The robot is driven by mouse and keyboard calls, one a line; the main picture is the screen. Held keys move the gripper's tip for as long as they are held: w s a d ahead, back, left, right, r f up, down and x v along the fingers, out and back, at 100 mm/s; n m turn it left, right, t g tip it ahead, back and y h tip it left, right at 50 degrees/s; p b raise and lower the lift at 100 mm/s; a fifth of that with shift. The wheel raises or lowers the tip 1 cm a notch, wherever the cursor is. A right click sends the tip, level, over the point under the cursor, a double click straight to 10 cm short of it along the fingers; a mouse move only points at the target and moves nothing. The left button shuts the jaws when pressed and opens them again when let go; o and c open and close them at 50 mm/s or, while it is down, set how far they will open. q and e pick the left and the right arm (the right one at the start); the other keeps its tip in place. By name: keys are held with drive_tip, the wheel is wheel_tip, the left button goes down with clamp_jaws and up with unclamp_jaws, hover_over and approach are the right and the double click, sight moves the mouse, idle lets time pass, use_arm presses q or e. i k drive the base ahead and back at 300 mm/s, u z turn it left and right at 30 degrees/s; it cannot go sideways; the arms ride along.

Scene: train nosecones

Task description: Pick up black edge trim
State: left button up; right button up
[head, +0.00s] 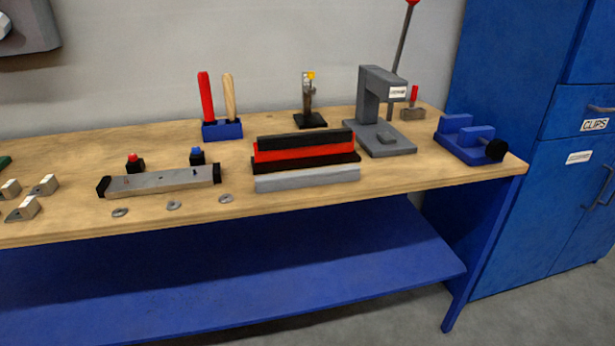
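A stack of long strips lies on the wooden workbench (420,168), right of the middle. A black strip (305,140) is at the back and top of it. In front of it are a red strip (305,151), a second very dark strip (305,164) and a light grey strip (307,178) nearest the bench's front edge. Either dark strip could be the black edge trim; I see no label on them. Neither of my grippers is in view.
A grey bar with black end caps (160,182) lies to the left, with several small metal pieces near it. Behind stand a blue holder (222,130) with red and wooden handles and a grey press (380,135). A blue vise (468,142) is at right. Wood is clear before the vise.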

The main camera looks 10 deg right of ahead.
sight(296, 140)
drive_tip(key=z, duration=2)
drive_tip(key=i, duration=1.05)
drive_tip(key=u, duration=3)
